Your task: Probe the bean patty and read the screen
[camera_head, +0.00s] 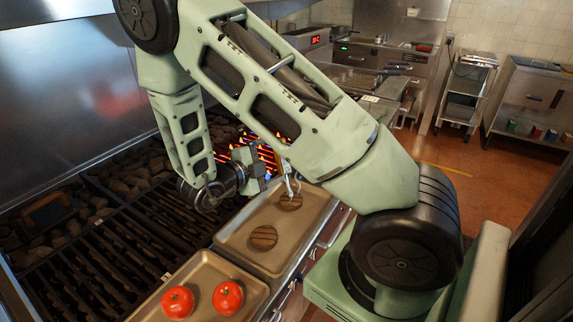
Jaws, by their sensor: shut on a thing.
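Two round brown patties with dark grill marks lie on a tan tray (232,243): a near patty (263,238) and a far patty (290,203). Nothing visible tells which one is the bean patty. My gripper (284,178) is over the far patty, shut on a small pale probe (290,186) that points down at it. The probe's lower end is at or just above the far patty; I cannot tell whether it is in it. No probe screen is readable from here.
A second tan tray (245,304) in front holds two tomatoes (203,299). The black grill grate (125,245) with charcoal and flames (250,148) lies left of the trays. A unit with a red display (315,39) stands behind. Open floor (490,190) lies to the right.

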